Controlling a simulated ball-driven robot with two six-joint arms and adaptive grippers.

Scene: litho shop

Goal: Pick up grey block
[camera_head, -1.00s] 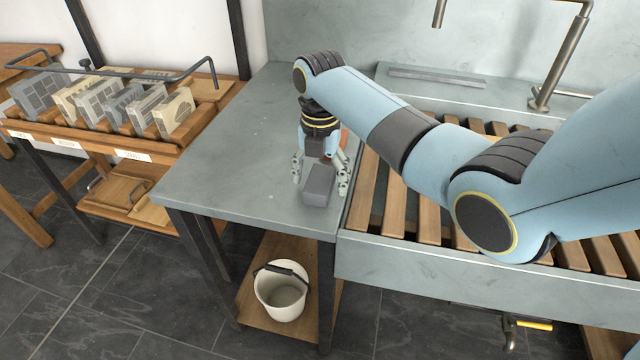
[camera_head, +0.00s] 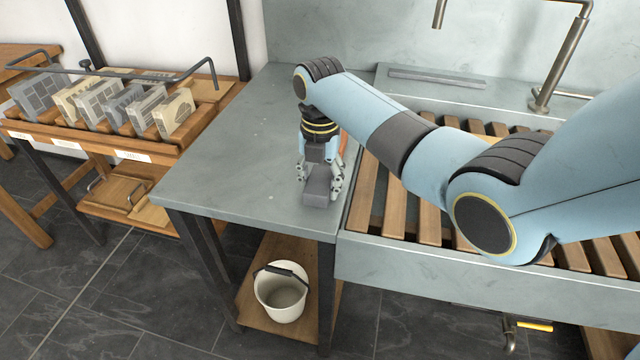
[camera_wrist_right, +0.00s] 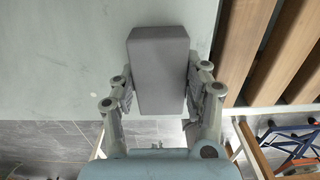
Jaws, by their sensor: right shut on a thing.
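The grey block (camera_head: 317,190) is at the right side of the grey stone tabletop, near its front edge. My right gripper (camera_head: 319,183) reaches down over it, with its fingers on both sides of the block. In the right wrist view the grey block (camera_wrist_right: 159,72) lies between the two fingers of the right gripper (camera_wrist_right: 164,88), which are shut on it. I cannot tell whether the block is lifted off the table. My left gripper is not in view.
The grey stone table (camera_head: 235,140) is mostly clear to the left. A slatted sink (camera_head: 372,185) adjoins it on the right, with a tap (camera_head: 550,75) behind. A wooden rack (camera_head: 100,145) of upright slabs stands at left. A white bucket (camera_head: 282,297) sits on the shelf below. Something orange shows behind the gripper.

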